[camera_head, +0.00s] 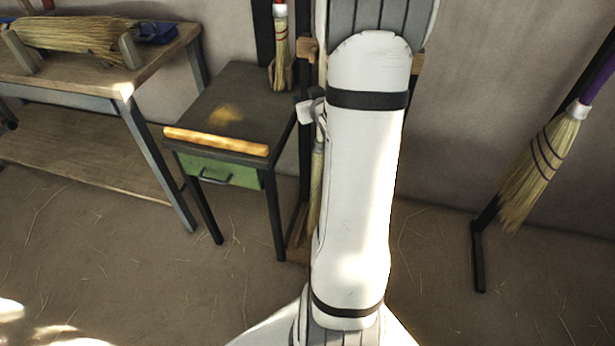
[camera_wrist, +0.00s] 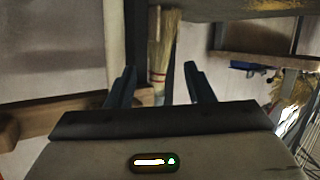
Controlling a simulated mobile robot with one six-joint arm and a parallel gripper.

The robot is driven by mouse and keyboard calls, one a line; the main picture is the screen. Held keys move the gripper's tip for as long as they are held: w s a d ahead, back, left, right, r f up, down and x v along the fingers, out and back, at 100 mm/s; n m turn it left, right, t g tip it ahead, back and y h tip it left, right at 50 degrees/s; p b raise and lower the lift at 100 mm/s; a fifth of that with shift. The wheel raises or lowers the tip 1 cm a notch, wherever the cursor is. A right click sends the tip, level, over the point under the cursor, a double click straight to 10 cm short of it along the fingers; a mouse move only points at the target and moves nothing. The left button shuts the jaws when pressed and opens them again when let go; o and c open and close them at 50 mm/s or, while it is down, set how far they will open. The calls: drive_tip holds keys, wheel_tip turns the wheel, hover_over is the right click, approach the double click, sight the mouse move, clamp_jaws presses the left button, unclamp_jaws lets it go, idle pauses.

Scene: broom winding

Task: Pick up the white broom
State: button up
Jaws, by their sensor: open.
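In the wrist view my gripper (camera_wrist: 160,67) is open, with its two dark fingers apart and nothing held. A straw broom with red stitching and a pale collar (camera_wrist: 158,78) shows between the fingers, its straw toward the top; whether it is within reach is unclear. In the head view a red-stitched broom (camera_head: 282,62) stands bristles down on the dark side table. Another broom's straw (camera_head: 316,190) hangs lower, largely hidden behind my white arm. I cannot tell for certain which one is the white broom.
The side table (camera_head: 252,88) has a green drawer (camera_head: 220,172) and an orange-brown rod (camera_head: 215,141) along its front edge. A workbench (camera_head: 60,76) at left bears a straw bundle (camera_head: 75,36). A purple-handled broom (camera_head: 545,165) leans at right. Front floor is mostly clear.

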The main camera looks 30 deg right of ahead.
drive_tip(key=s+d+f+t+b, duration=0.1)
drive_tip(key=d+f+t+b, duration=0.2)
drive_tip(key=f, duration=0.4)
drive_tip(key=s+d+f+t+b, duration=0.1)
drive_tip(key=s+d+f+b, duration=0.15)
drive_tip(key=f+b, duration=0.35)
drive_tip(key=shift+m, duration=0.4)
drive_tip(key=x, duration=0.7)
drive_tip(key=shift+w+d+f, duration=0.15)
drive_tip(key=shift+f, duration=0.15)
drive_tip(key=shift+w+d+r, duration=0.1)
drive_tip(key=shift+w+d, duration=0.1)
drive_tip(key=shift+w, duration=0.4)
drive_tip(key=shift+c, duration=0.3)
clamp_jaws()
drive_tip(key=shift+r, duration=0.1)
